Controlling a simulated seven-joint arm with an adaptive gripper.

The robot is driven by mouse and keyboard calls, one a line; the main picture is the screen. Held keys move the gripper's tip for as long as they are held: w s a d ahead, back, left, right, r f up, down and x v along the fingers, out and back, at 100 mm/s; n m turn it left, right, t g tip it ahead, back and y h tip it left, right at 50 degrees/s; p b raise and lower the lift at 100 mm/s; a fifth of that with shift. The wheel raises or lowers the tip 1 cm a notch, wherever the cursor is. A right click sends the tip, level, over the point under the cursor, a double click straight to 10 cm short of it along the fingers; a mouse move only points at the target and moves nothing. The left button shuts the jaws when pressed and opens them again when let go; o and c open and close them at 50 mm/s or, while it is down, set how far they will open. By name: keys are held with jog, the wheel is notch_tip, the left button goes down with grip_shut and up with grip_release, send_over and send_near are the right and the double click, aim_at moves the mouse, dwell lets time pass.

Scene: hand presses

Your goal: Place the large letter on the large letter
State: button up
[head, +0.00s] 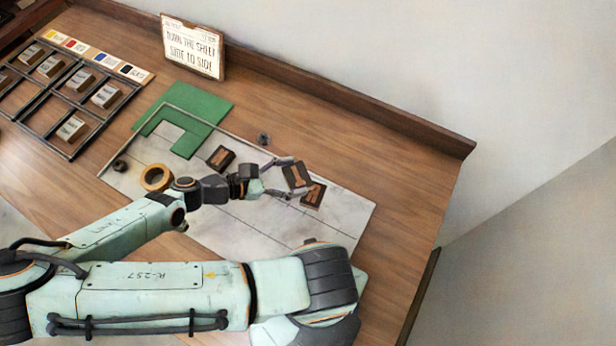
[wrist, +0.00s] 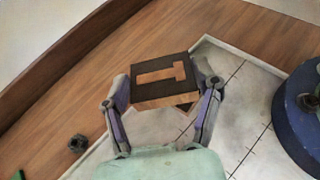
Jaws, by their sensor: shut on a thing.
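My gripper (head: 284,177) is shut on a dark block (head: 296,174) with a raised wooden letter on its face. In the wrist view the held block (wrist: 160,80) sits between the two fingers, dark top with a pale wooden letter, sides of lighter wood. A second dark block (head: 313,195) with a wooden letter lies just right of and below the held one in the head view. The two overlap in that view; I cannot tell if they touch. A third dark block (head: 221,158) lies to the left on the pale sheet. Its letter is too small to read.
A nut (head: 263,139) lies behind. A sign (head: 192,47) and a compartment rack (head: 62,80) stand farther back. A blue round object (wrist: 300,105) is right in the wrist view.

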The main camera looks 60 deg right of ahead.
aim_at(308, 174)
jog(key=shift+s+d+r+m+g+y, duration=0.15)
jog(key=shift+s+d+m+g+y, duration=0.5)
jog(key=shift+s+d, duration=0.5)
notch_tip(308, 174, down, 8)
jog(key=shift+s+r, duration=0.1)
jog(key=shift+s, duration=0.05)
jog(key=o, duration=1.1)
